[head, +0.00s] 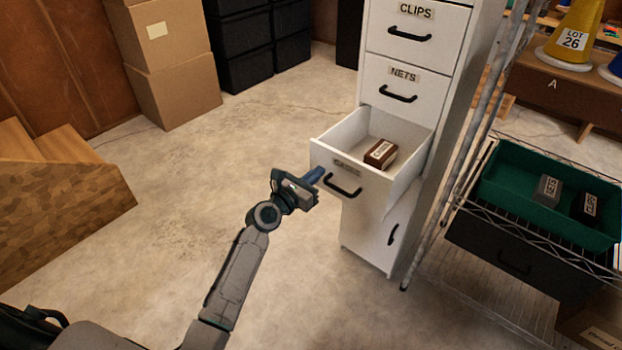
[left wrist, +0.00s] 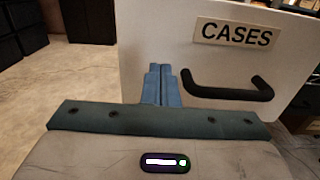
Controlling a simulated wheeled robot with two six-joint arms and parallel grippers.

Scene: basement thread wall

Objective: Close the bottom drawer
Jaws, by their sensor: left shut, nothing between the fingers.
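The bottom drawer (head: 326,159), labelled CASES, is pulled out of the white cabinet. A brown box with a pale label (head: 381,153) lies inside it. The drawer has a black bar handle (head: 342,185), which also shows in the left wrist view (left wrist: 232,92). My left gripper (head: 317,175) is shut and empty, with its blue fingers at the left part of the drawer front, left of the handle. In the left wrist view the fingers (left wrist: 161,86) point at the white front (left wrist: 165,35); I cannot tell whether they touch it. My right gripper is not in view.
The CLIPS drawer (head: 416,43) and NETS drawer (head: 389,90) above are shut. A cabinet door (head: 366,235) is below. A wire rack with a green bin (head: 505,190) stands close on the right. Cardboard boxes (head: 176,92) and wooden steps (head: 60,195) are left; the floor between is clear.

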